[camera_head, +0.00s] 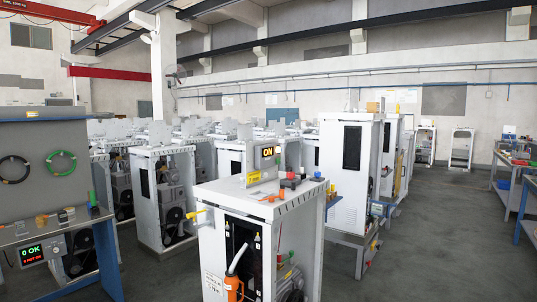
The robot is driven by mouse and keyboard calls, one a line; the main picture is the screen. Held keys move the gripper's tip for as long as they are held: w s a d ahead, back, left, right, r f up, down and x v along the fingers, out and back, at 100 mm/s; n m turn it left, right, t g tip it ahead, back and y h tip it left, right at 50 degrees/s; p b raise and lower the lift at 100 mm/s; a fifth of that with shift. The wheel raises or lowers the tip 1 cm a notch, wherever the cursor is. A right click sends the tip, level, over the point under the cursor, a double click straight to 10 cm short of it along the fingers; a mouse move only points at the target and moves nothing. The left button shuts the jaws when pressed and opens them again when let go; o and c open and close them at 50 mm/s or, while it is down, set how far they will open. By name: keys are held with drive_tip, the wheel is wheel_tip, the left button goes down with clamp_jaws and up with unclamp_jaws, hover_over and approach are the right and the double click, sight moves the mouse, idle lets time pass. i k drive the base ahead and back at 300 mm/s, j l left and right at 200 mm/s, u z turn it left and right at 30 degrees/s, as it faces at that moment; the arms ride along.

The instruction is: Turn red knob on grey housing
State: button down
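A white dispenser cabinet (259,208) stands nearest me, a little right of centre. On its top is a small dark grey block with a red part on its top (290,179); it looks like a red knob on a grey housing, but it is too small to tell its angle. An orange-red lever-like piece (272,197) lies near the front edge. A lit "ON" sign (268,152) stands at the back of the top. My gripper is not in view.
A yellow handle (196,214) juts from the cabinet's left side, and an orange nozzle (234,285) hangs at its open front. A workbench (45,236) with an "OK" display (31,254) stands at left. More cabinets fill the back. Grey floor (420,240) is clear at right.

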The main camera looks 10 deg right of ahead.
sight(290, 175)
drive_tip(key=i+l, duration=0.15)
drive_tip(key=i, duration=0.4)
drive_tip(key=i+l, duration=0.2)
drive_tip(key=i, duration=0.4)
